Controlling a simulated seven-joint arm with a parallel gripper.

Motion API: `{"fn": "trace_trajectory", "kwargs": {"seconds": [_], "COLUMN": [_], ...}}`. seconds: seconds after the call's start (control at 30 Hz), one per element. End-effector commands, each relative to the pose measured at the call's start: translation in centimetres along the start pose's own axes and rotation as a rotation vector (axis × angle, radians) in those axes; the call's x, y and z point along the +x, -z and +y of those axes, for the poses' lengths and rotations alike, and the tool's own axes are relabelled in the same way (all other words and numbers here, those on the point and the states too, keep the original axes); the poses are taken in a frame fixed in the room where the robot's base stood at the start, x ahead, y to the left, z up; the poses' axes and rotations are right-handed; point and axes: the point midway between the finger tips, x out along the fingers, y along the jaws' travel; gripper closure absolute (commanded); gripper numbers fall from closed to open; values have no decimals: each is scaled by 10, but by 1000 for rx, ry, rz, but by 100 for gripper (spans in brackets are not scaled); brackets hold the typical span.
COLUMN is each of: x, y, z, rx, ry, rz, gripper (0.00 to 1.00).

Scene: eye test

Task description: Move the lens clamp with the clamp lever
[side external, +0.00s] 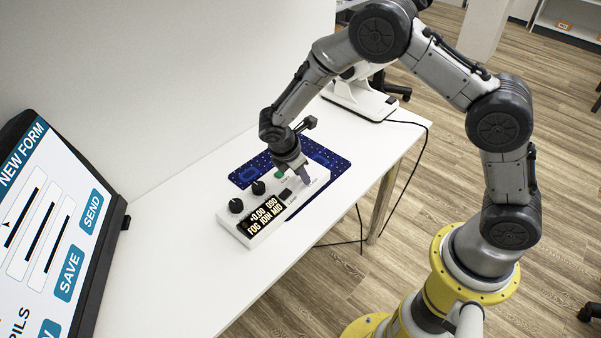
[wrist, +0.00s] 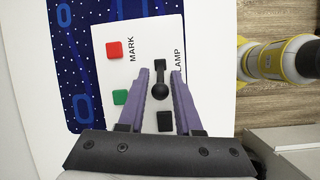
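The white control box (side external: 247,222) lies on the table. In the wrist view its panel (wrist: 120,75) carries a black clamp lever (wrist: 160,90) with a round knob, beside lettering that reads "LAMP" with its start hidden. A black square (wrist: 165,121) sits below the lever. My gripper (wrist: 160,72) is open, with one purple finger on each side of the lever and gaps visible between. In the side view my gripper (side external: 303,179) is low over the box's right end and hides the lever. I cannot make out a lens clamp.
The box also bears a red button (wrist: 114,49) marked "MARK", a green button (wrist: 120,97), black knobs (side external: 236,205) and a display (side external: 262,217). A blue dotted mat (side external: 333,160) lies underneath. A white instrument (side external: 358,97) stands behind; a large screen (side external: 60,225) stands left.

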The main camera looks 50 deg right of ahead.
Motion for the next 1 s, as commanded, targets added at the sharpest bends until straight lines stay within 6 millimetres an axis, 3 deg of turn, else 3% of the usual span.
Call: {"fn": "trace_trajectory", "kwargs": {"seconds": [0.27,0.43,1.0], "x": [1,1,0], "y": [0,0,-4], "z": [0,0,1], "rx": [0,0,7], "ry": [0,0,13], "rz": [0,0,66], "gripper": [68,99,100]}}
